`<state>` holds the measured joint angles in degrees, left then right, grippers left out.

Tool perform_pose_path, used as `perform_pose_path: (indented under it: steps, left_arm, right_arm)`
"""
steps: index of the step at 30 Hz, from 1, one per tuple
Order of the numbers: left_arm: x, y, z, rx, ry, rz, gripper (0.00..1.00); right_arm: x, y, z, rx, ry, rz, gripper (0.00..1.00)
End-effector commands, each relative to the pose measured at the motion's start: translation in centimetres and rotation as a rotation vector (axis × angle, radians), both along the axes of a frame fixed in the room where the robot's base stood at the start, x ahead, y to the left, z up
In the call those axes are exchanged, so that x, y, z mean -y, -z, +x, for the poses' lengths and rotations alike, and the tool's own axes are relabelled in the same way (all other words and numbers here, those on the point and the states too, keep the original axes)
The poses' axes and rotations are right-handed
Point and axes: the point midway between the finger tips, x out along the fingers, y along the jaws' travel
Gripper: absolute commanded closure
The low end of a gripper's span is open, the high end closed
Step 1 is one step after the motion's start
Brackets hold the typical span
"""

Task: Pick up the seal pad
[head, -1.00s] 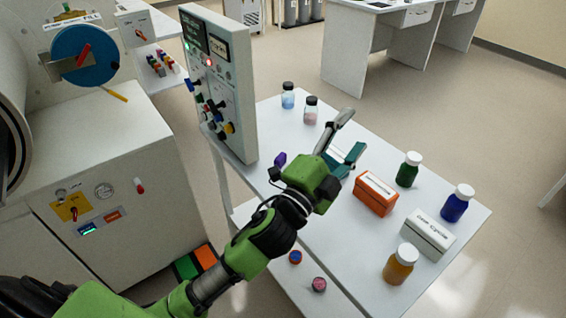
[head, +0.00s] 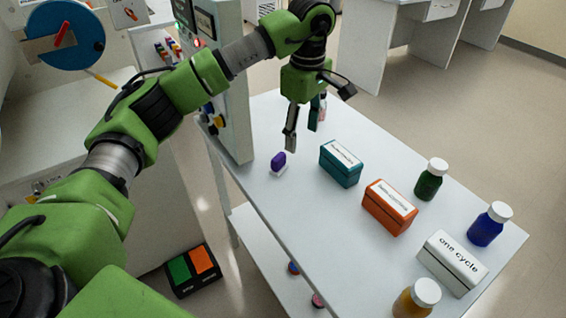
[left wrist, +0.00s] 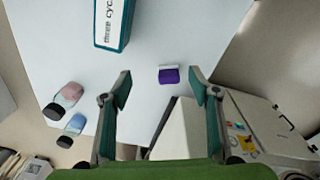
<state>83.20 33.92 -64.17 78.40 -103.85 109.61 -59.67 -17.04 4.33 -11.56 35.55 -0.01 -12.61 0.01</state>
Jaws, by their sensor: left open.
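The seal pad looks to be the small purple block with a white base (head: 278,160) on the left part of the white table. It also shows in the left wrist view (left wrist: 169,76), purple side toward me, roughly between the fingertips and beyond them. My left gripper (head: 302,133) points down over the table, just right of the pad in the head view, apart from it. Its two teal-padded fingers (left wrist: 160,82) are spread wide with nothing between them. My right gripper is in neither view.
A teal box (head: 340,165), an orange box (head: 389,208) and a white box (head: 452,262) stand in a row to the right. Several bottles stand around them, such as a green one (head: 429,182). An upright control panel (head: 236,95) borders the table's left.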

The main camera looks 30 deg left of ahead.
Motion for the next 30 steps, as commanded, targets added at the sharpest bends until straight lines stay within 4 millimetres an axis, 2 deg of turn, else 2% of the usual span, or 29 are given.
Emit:
perform_pose_path:
  steps: [1,3,6,15,23,30]
  left_arm:
    - [-1.8,-0.7,0.0,-0.005,-0.016,0.05,0.44]
    - [-3.2,-1.3,-0.2,-0.013,-0.029,0.094,0.44]
    - [-4.1,-0.5,-0.3,-0.023,-0.036,0.117,0.44]
    - [-5.0,4.9,-0.3,-0.024,-0.037,0.116,0.44]
    - [-5.3,7.0,-0.3,-0.021,-0.036,0.114,0.44]
    - [-6.0,10.3,-0.4,-0.024,-0.036,0.113,0.44]
  right_arm:
    - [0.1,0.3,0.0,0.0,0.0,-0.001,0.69]
    - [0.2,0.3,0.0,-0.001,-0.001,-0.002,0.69]
    - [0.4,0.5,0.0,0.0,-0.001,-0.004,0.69]
    - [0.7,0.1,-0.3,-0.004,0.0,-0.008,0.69]
    - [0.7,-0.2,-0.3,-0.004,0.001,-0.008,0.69]
    - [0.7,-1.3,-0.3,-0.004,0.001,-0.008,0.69]
